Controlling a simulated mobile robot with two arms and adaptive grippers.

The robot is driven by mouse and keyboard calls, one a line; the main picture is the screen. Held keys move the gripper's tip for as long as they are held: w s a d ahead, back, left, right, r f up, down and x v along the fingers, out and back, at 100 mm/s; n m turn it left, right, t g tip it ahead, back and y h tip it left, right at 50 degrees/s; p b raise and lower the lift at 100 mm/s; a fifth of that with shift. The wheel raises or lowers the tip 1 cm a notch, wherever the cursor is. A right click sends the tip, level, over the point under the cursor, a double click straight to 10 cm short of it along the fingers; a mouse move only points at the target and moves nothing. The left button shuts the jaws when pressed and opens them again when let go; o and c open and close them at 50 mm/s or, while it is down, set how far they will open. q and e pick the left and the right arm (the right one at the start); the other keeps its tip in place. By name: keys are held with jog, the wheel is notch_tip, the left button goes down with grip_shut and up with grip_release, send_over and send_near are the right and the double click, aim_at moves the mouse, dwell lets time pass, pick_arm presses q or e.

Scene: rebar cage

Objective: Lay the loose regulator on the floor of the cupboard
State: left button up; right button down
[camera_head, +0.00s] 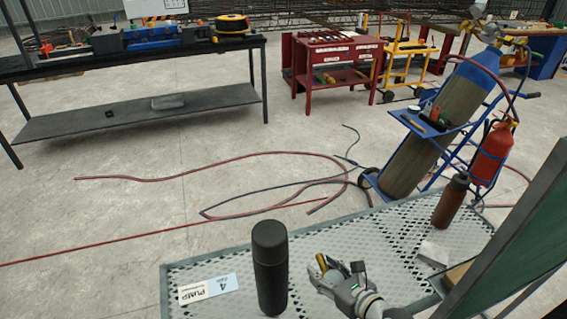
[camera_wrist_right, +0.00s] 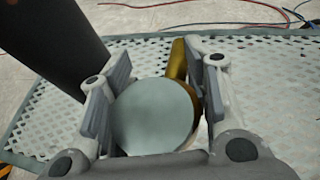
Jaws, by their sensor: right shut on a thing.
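My right gripper (camera_head: 338,272) is over the perforated metal surface (camera_head: 385,235), to the right of a black cylinder. It is shut on the regulator (camera_head: 322,263), whose brass part shows at the fingertips. In the right wrist view the regulator (camera_wrist_right: 153,115) shows a pale round face and a brass stem between the two fingers. Whether it touches the surface below is unclear. A green panel in a dark frame (camera_head: 525,235) stands at the right edge; I cannot tell whether it belongs to the cupboard. No cupboard floor is clearly seen. My left gripper is not in view.
The upright black cylinder (camera_head: 270,265) stands close left of my right gripper. A brown bottle (camera_head: 452,202) and a label card (camera_head: 207,288) are on the perforated surface. Beyond are hoses (camera_head: 250,205), a blue trolley with a gas cylinder (camera_head: 430,140), and a red cart (camera_head: 335,60).

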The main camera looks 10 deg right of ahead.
jog(key=shift+w+r, duration=0.15)
jog(key=shift+r, duration=0.4)
jog(key=s+a+r+n+g+y, duration=0.1)
jog(key=s+r+n+g+y, duration=0.1)
jog(key=r, duration=0.7)
jog(key=s+a+r+n+g+y, duration=0.1)
jog(key=s+r+n+g+y, duration=0.2)
jog(key=r, duration=0.6)
jog(key=shift+a+r+n+y, duration=0.15)
jog(key=shift+a+n+y, duration=0.15)
jog(key=shift+n+y, duration=0.8)
jog(key=shift+s+d, duration=0.1)
jog(key=shift+s, duration=0.05)
